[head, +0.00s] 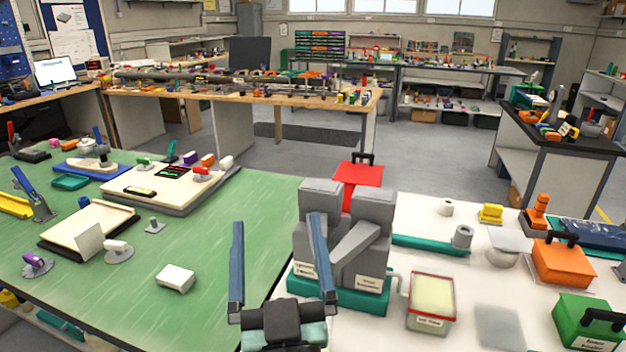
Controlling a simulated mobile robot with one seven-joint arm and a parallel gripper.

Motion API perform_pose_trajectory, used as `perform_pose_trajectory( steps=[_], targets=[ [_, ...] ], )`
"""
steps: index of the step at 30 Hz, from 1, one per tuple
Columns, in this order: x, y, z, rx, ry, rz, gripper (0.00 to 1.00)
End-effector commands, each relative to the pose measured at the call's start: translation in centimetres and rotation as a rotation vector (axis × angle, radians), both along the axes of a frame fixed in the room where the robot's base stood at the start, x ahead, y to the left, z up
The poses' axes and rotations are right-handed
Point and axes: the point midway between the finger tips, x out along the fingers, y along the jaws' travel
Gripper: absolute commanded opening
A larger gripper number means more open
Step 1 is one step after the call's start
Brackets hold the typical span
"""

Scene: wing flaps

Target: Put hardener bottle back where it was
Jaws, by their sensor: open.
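My gripper (278,221) is at the bottom middle, with its two long blue fingers spread wide and nothing between them. Its right finger overlaps the left of two bulky grey containers (362,215) in the picture; I cannot tell whether it touches. These stand upright on a teal base (366,301) at the left edge of the white table (385,335). They carry small labels too blurred to read with certainty. I cannot tell which thing is the hardener bottle.
A cream-filled box (432,297), an orange case (563,264) and a green case (586,318) stand to the right. The green table (215,215) holds a white block (176,278) and several tools. A red stand (358,174) is behind the containers. The green table's middle is mostly clear.

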Motion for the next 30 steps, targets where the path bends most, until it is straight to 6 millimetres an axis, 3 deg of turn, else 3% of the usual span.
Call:
perform_pose_trajectory(
  steps=[1,3,6,10,12,16,25,30],
  targets=[
    [-0.5,-0.1,5.2,-0.008,-0.078,0.001,1.00],
    [-1.7,-0.5,11.0,-0.012,-0.152,-0.007,1.00],
    [-4.3,-1.4,17.9,-0.001,-0.246,-0.036,1.00],
    [-7.7,-2.9,23.7,0.034,-0.332,-0.077,1.00],
    [-9.1,-3.5,25.5,0.053,-0.362,-0.093,1.00],
    [-10.4,-4.1,26.9,0.073,-0.385,-0.109,1.00],
    [-10.5,-4.1,27.0,0.076,-0.387,-0.110,1.00],
    [-10.4,-4.1,29.1,0.076,-0.386,-0.109,1.00]
  ],
)
